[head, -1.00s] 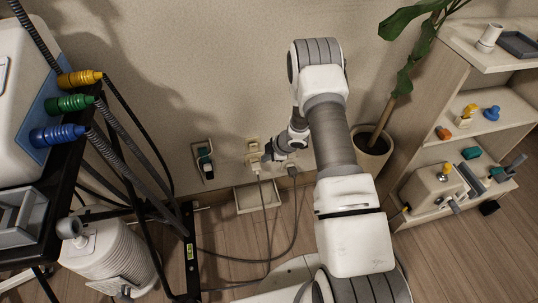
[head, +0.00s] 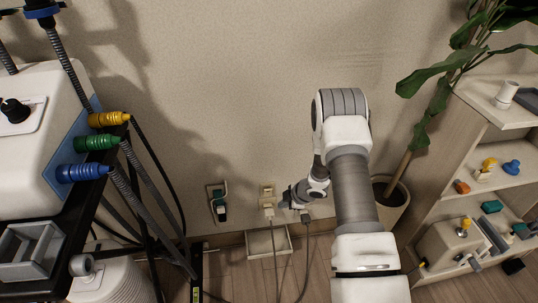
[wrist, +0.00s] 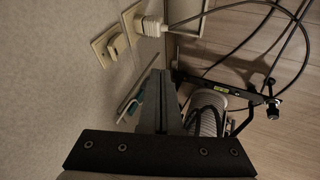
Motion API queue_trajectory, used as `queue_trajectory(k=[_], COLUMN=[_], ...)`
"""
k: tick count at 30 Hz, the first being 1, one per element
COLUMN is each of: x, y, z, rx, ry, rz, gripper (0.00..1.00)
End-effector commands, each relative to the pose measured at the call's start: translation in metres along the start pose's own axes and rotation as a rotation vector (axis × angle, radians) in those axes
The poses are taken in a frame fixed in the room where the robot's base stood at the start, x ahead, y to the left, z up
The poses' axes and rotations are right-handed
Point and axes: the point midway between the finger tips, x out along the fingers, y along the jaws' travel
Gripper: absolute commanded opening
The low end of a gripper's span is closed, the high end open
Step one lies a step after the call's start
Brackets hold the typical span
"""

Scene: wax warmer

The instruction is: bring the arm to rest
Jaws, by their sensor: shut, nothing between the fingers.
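My gripper (head: 287,202) is low by the wall in the head view, just right of a pale wall outlet (head: 267,191). In the wrist view its two fingers (wrist: 160,102) are together with nothing between them. The arm bends down from a high elbow at the right of centre. A white plug with a cord (wrist: 150,26) sits at the outlet, and a second pale plug or cap (wrist: 115,46) is beside it. The fingers look apart from both. The small size in the head view hides the exact gap.
A black cart with a white machine (head: 40,130) and coloured connectors stands at left. A wall switch (head: 218,203) with a dark teal part is left of the outlet. A shallow tray (head: 285,241) and cords lie below. A potted plant (head: 390,205) and shelf (head: 460,150) are at right.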

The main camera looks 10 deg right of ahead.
Motion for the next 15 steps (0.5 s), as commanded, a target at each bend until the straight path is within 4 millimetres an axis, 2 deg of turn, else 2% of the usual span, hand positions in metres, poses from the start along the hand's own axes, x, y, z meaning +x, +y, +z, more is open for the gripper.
queue_trajectory(k=[5,8,11,15], x=[-0.005,-0.022,-0.053,-0.110], y=[0.006,0.025,0.054,0.092], z=[-0.001,-0.004,-0.008,-0.016], rx=[0.006,0.028,0.073,0.169], ry=[-0.009,-0.042,-0.098,-0.185], rz=[0.011,0.045,0.104,0.198], gripper=[0.00,0.00,0.00,0.00])
